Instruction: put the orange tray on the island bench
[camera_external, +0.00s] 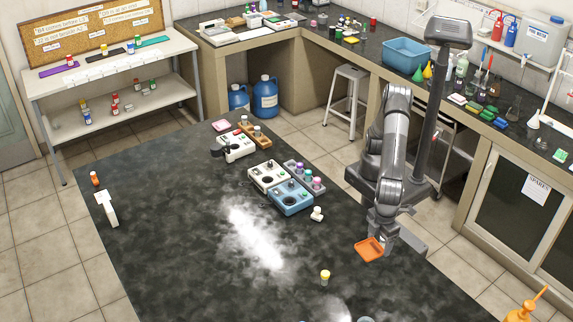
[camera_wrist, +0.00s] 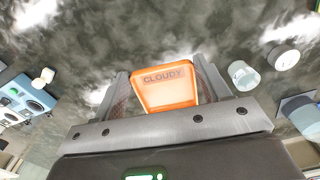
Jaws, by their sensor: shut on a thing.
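The orange tray (camera_external: 369,249) is small and shallow. My gripper (camera_external: 386,245) is shut on it at the right edge of the dark island bench (camera_external: 300,262). In the wrist view the tray (camera_wrist: 165,88) sits between the two fingers of my gripper (camera_wrist: 168,95) and bears the word "CLOUDY". The mottled bench top (camera_wrist: 90,40) fills the background beyond it. I cannot tell whether the tray touches the bench or hangs just above it.
A yellow-capped vial (camera_external: 325,276) stands left of the tray, and a white-capped jar (camera_external: 317,213) behind it. A blue device (camera_external: 291,197) and a vial rack (camera_external: 305,178) stand farther back. A clear beaker (camera_wrist: 243,76) shows in the wrist view. Bare bench lies left of the tray.

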